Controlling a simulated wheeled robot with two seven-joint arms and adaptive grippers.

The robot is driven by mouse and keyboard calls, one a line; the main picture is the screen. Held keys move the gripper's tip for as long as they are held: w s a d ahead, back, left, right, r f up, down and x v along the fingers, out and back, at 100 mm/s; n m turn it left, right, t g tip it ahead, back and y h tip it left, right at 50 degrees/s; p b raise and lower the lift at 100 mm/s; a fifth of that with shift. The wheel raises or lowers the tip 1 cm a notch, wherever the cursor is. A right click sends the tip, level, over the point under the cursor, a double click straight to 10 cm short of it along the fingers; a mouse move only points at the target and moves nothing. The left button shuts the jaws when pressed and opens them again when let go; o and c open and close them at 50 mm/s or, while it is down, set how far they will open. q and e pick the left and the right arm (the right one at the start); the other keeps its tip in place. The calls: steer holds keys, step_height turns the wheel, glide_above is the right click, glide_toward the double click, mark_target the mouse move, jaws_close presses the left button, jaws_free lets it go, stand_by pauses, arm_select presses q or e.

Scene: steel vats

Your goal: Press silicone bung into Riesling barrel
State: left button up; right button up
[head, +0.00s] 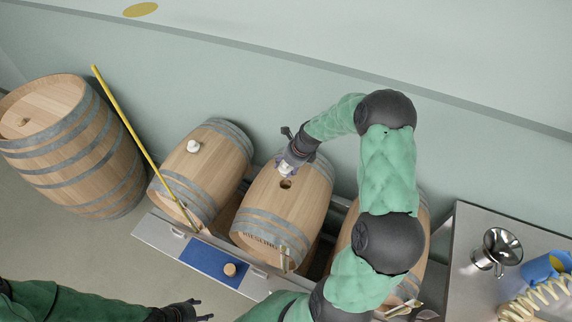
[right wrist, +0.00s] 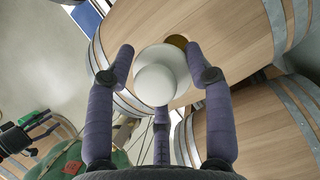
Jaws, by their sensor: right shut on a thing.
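The Riesling barrel (head: 270,215) lies on its side in the middle of the head view, with lettering low on its front end. Its dark open bunghole (head: 286,184) faces up; it also shows in the right wrist view (right wrist: 178,41), partly covered by the bung. My right gripper (head: 287,163) is shut on the white silicone bung (right wrist: 160,76). It holds the bung beside and above the hole, on its far side in the head view; the exact gap is hard to tell. My left gripper (head: 203,309) is open and empty at the bottom, apart from the barrels.
A barrel (head: 215,165) with a white bung (head: 193,146) lies left. Another barrel is partly hidden behind my right arm. A yellow stick (head: 130,128) leans across the left barrel. A blue mat (head: 212,264) bears a round wooden piece (head: 230,269). A steel table (head: 468,235) stands right.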

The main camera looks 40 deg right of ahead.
mark_target(286, 175)
steer(key=shift+f+b, duration=1.1)
steer(key=shift+f, duration=1.65)
steer(key=shift+f+b, duration=0.75)
steer(key=shift+f, duration=0.7)
steer(key=shift+s+a+f, duration=0.15)
steer(key=shift+f, duration=0.05)
steer(key=o, duration=1.2)
steer(key=shift+f, duration=0.15)
